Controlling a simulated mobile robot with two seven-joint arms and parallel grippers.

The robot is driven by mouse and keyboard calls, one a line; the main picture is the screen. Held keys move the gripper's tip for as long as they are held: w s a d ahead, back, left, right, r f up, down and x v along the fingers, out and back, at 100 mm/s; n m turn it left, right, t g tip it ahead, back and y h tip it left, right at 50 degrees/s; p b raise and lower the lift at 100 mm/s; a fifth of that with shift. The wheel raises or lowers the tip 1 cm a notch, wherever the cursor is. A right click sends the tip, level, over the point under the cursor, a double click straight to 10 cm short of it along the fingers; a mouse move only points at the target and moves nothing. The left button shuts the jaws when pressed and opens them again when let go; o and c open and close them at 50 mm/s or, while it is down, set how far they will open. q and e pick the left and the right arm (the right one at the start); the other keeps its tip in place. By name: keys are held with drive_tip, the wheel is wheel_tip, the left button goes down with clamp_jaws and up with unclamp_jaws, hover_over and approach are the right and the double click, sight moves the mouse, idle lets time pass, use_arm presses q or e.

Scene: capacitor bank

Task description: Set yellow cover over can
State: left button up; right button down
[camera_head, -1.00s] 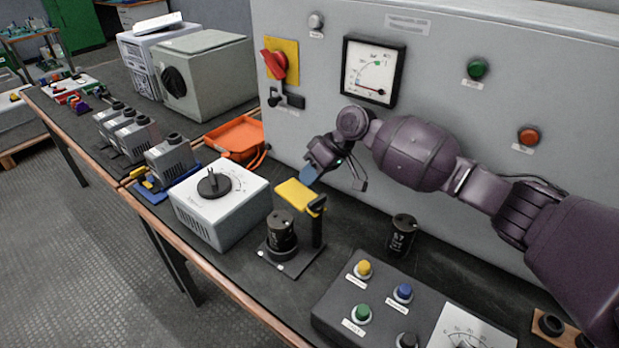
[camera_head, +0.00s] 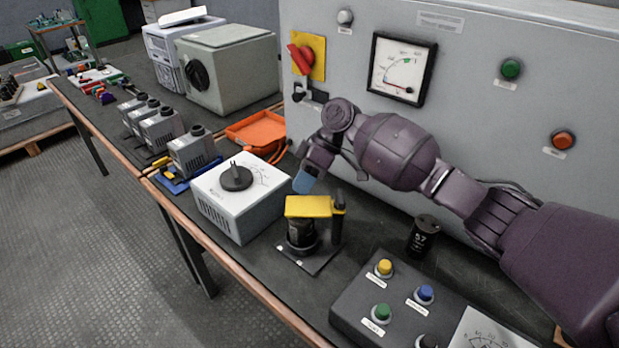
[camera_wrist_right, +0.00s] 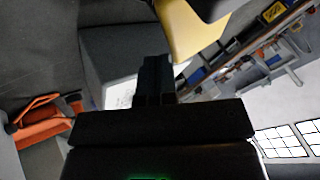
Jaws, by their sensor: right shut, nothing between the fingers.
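The yellow cover (camera_head: 308,206) is a flat flap on a black post (camera_head: 337,222). In the head view it lies level over the top of the black can (camera_head: 301,236), which stands upright on a small dark base plate (camera_head: 318,262). Whether the cover touches the can is hard to tell. My right gripper (camera_head: 303,183) is shut and empty, just behind and above the cover, with its blue tip apart from it. In the right wrist view, the yellow cover (camera_wrist_right: 190,30) shows at the top beside the dark fingers (camera_wrist_right: 153,78). My left gripper is not in view.
A white box with a black dial (camera_head: 240,200) stands left of the can. A second black can (camera_head: 423,236) stands to the right, behind a button box (camera_head: 365,300). An orange tray (camera_head: 257,132) lies behind. The grey panel (camera_head: 480,130) bounds the back.

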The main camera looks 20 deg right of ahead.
drive_tip(key=shift+s+a, duration=0.35)
drive_tip(key=shift+a, duration=0.05)
drive_tip(key=shift+s+f, duration=0.1)
drive_tip(key=shift+f, duration=0.05)
idle(0.4)
drive_tip(key=p+v, duration=0.1)
drive_tip(key=v, duration=0.7)
